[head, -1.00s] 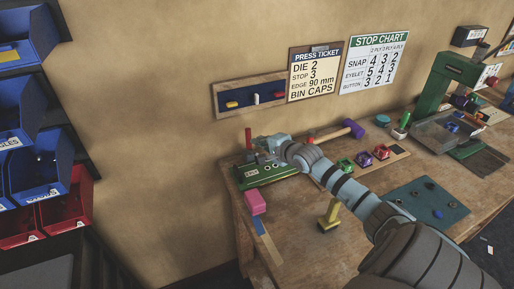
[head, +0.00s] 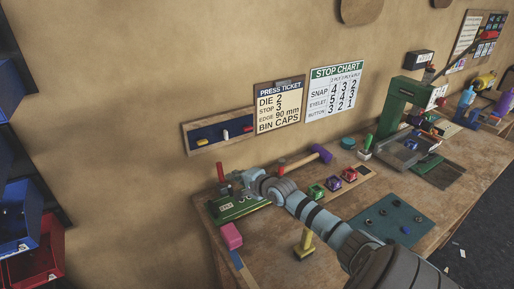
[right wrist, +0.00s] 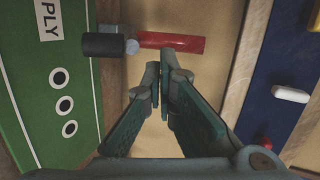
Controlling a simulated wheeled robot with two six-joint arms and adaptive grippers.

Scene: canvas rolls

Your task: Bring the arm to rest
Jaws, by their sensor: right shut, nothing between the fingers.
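My right arm reaches from the lower right across the bench to a green device (head: 238,208) at its far left end. My right gripper (head: 238,183) is just above that device, beside its upright red handle (head: 220,172). In the right wrist view the fingers (right wrist: 160,75) are together and empty. The red handle (right wrist: 172,42) and a black cylinder (right wrist: 103,45) lie just beyond the fingertips, apart from them as far as I can tell. The device's green face (right wrist: 50,110) with a "PLY" label fills the left of that view. My left gripper is not in view.
The wooden bench (head: 275,240) holds a pink block (head: 231,236), a yellow stamp-like tool (head: 304,243), a mallet (head: 305,160), small coloured pieces on a board, a teal mat (head: 390,218) and a green press (head: 405,105). A blue-backed wall rack (head: 215,135) hangs close behind my gripper.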

